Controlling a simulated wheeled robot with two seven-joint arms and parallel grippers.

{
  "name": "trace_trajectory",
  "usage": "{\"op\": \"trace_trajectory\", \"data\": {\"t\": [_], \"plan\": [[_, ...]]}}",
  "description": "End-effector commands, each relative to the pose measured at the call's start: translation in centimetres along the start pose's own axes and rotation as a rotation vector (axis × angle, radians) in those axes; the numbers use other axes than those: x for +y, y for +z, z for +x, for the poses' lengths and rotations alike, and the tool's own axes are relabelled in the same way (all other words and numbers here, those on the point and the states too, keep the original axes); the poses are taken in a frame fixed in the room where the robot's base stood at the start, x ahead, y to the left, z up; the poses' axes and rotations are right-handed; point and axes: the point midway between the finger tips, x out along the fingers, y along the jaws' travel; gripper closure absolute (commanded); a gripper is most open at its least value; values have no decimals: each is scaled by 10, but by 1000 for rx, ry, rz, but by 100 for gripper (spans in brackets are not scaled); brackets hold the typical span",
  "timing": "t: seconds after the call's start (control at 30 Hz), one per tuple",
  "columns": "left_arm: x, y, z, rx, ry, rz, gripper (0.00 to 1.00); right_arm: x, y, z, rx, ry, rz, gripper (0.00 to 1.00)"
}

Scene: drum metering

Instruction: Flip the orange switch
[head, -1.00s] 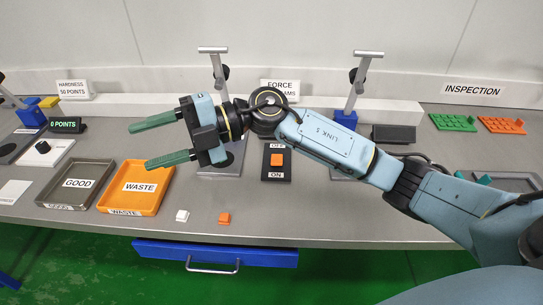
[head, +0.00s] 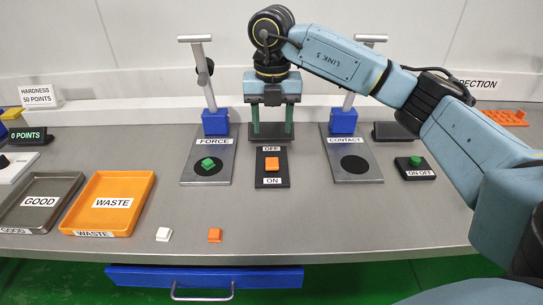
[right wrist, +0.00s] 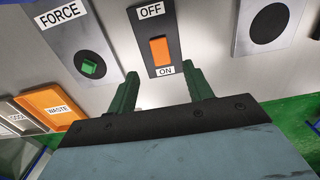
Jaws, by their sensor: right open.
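The orange switch (head: 272,163) is a rocker on a black plate (head: 272,172) marked OFF at the far end and ON at the near end. It also shows in the right wrist view (right wrist: 160,50). My right gripper (head: 272,133) points down at the far end of the plate, its two green fingers apart and nothing between them. In the right wrist view its fingers (right wrist: 162,82) appear on either side of the plate's ON end. I cannot tell how far above the plate the tips are. My left gripper is out of view.
Left of the switch is the FORCE plate (head: 197,175) with a green piece (head: 208,163). Right are the CONTACT plate (head: 367,175) and a green button (head: 416,161). A waste tray (head: 87,220), a white piece (head: 164,234) and an orange piece (head: 214,235) lie left.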

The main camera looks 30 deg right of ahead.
Motion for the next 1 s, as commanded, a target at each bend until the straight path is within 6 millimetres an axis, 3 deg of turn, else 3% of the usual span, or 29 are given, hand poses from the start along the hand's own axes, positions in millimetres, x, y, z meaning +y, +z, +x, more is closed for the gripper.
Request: {"op": "trace_trajectory", "data": {"t": [0.03,0.2,0.4,0.6,0.87,1.0], "plan": [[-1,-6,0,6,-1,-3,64,0,-1,15,4,-2,-1,49],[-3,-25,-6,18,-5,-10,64,0,-1,51,4,-1,-2,49],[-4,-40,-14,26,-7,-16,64,0,-1,80,2,1,-1,49],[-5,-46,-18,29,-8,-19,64,0,-1,92,1,2,-2,49],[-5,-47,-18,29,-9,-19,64,1,-1,92,1,2,-3,49],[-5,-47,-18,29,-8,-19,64,1,-1,92,1,2,-3,66]]}}
